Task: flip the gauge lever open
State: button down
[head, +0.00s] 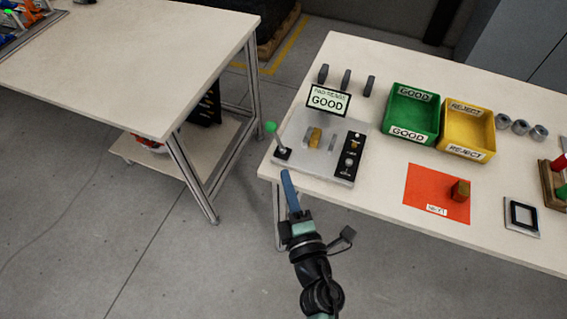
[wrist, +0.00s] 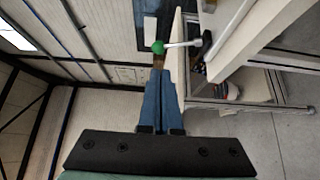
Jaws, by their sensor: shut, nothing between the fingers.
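The gauge lever has a green ball knob (head: 271,127) on a thin metal rod with a dark base at the left end of the grey gauge plate (head: 325,170). The rod leans up and to the left in the head view. A brass-coloured part (head: 314,137) sits on the plate. My gripper (head: 286,173), with blue fingers shut and empty, is just in front of the lever base at the table's edge. In the wrist view the green knob (wrist: 157,47) shows just beyond my fingertips (wrist: 159,70), with its rod running right. I cannot tell whether they touch.
A sign reading GOOD (head: 328,101) stands behind the gauge. A green bin (head: 437,125) and a yellow bin (head: 490,138) stand to the right. An orange mat (head: 425,188) bears a brown part (head: 460,190). Another table (head: 130,60) stands left across a floor gap.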

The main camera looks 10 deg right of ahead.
jog(key=shift+s+d+r, duration=0.1)
jog(key=shift+s, duration=1.4)
jog(key=w+r+m+t+h+p, duration=0.15)
jog(key=r+m, duration=0.25)
jog(key=r, duration=0.8)
jog(key=w+d+r+m+t+h, duration=0.1)
jog(key=w+r+m+t+h, duration=0.3)
jog(key=r, duration=0.8)
jog(key=w+r+m+h+p, duration=0.1)
jog(key=r+m, duration=0.4)
jog(key=r, duration=0.8)
jog(key=s+a+r+m+t+y, duration=0.1)
jog(key=s+a+r+y, duration=0.1)
jog(key=r, duration=0.6)
jog(key=s+a+r+m+t+y+p, duration=0.1)
jog(key=s+a+r, duration=0.3)
jog(key=r, duration=0.4)
jog(key=s+a+r+m+t+y, duration=0.2)
jog(key=s+a+r+m+y, duration=0.1)
jog(key=r, duration=0.6)
jog(key=shift+s+a, duration=0.35)
jog(key=shift+s, duration=0.5)
